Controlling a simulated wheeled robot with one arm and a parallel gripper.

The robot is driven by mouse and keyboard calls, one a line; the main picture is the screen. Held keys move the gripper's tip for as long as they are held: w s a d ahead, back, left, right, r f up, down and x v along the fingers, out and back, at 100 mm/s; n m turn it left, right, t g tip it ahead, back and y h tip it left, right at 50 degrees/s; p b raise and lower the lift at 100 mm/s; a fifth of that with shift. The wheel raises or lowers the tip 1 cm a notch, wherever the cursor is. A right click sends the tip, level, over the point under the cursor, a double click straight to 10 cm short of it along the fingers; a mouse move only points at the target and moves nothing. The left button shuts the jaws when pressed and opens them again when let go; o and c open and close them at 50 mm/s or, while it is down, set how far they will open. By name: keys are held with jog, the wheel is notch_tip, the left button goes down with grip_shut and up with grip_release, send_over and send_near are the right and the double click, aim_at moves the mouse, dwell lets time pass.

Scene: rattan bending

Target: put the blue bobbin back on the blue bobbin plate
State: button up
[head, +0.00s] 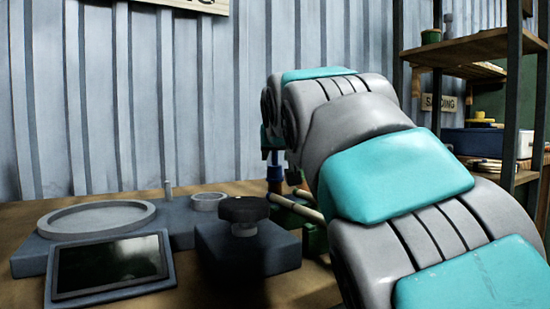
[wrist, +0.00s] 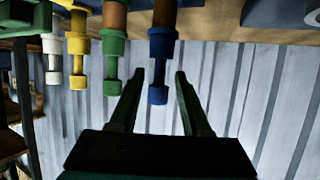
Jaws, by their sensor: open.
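The blue bobbin (wrist: 159,45) is in the upper middle of the wrist view, which looks upside down. It has a blue collar, a narrow blue neck and a blue end knob, with a brown part beyond the collar. My gripper (wrist: 160,74) is open. The bobbin's neck and knob appear between its two fingers, with a gap on each side; I cannot tell the depth. In the head view my arm hides most of the gripper, and a small blue and brown piece shows beside it. I cannot make out the blue bobbin plate.
A green bobbin (wrist: 113,45), a yellow bobbin (wrist: 78,47) and a white bobbin (wrist: 53,60) stand in a row beside the blue one. A grey fixture with a round ring (head: 97,218), a dark screen (head: 110,265) and a black knob (head: 244,209) occupy the bench. Shelves (head: 465,47) stand right.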

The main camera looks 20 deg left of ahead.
jog(key=shift+v, duration=2.95)
